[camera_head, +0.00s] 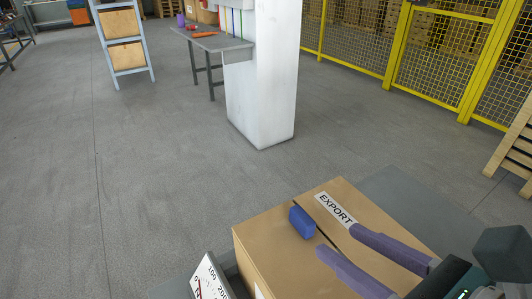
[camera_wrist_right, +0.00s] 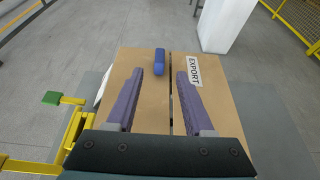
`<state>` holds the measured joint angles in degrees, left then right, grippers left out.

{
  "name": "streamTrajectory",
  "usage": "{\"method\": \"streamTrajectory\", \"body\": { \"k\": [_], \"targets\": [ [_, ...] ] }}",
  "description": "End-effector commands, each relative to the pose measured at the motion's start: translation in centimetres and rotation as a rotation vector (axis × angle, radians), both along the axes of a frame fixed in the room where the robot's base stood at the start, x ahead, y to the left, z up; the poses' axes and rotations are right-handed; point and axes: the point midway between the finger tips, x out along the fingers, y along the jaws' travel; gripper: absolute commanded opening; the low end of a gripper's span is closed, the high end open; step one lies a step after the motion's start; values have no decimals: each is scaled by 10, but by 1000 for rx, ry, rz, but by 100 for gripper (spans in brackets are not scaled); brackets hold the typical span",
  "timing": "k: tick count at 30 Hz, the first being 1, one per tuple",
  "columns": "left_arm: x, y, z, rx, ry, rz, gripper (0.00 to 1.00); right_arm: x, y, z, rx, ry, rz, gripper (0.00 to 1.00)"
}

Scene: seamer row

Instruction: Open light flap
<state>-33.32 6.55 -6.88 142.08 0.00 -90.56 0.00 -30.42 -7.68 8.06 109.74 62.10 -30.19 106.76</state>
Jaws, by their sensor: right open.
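A tan cardboard box (camera_head: 280,262) stands below me with its two top flaps lying flat and a narrow dark seam between them. The right flap (camera_wrist_right: 212,95) bears a white EXPORT label (camera_head: 334,209). The left flap (camera_wrist_right: 122,75) has a blue block (camera_head: 301,222) at its far end beside the seam; the block also shows in the right wrist view (camera_wrist_right: 160,62). Both flaps look the same tan, so I cannot tell which is the light one. My right gripper (camera_head: 338,242) is open and empty, its purple fingers above the box, one on each side of the seam. My left gripper is out of view.
A white dial (camera_head: 211,281) stands at the box's left. A yellow frame with a green pad (camera_wrist_right: 52,97) is left of the box in the wrist view. A white pillar (camera_head: 262,85), a grey table (camera_head: 222,43) and yellow fencing (camera_head: 390,50) stand beyond open floor.

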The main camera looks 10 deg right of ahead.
Motion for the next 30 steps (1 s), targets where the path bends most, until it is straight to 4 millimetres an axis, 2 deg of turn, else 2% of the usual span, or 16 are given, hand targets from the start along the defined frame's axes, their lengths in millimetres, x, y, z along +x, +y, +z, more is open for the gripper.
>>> {"method": "streamTrajectory", "body": {
  "k": [15,20,27,30],
  "targets": [
    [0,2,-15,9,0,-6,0,74,26,-33,1,-2,2,52],
    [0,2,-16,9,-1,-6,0,82,29,-36,-2,-2,2,52],
    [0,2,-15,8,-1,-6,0,83,29,-35,-3,-1,2,52],
    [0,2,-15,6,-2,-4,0,83,29,-35,-3,-1,2,44]
  ]
}}
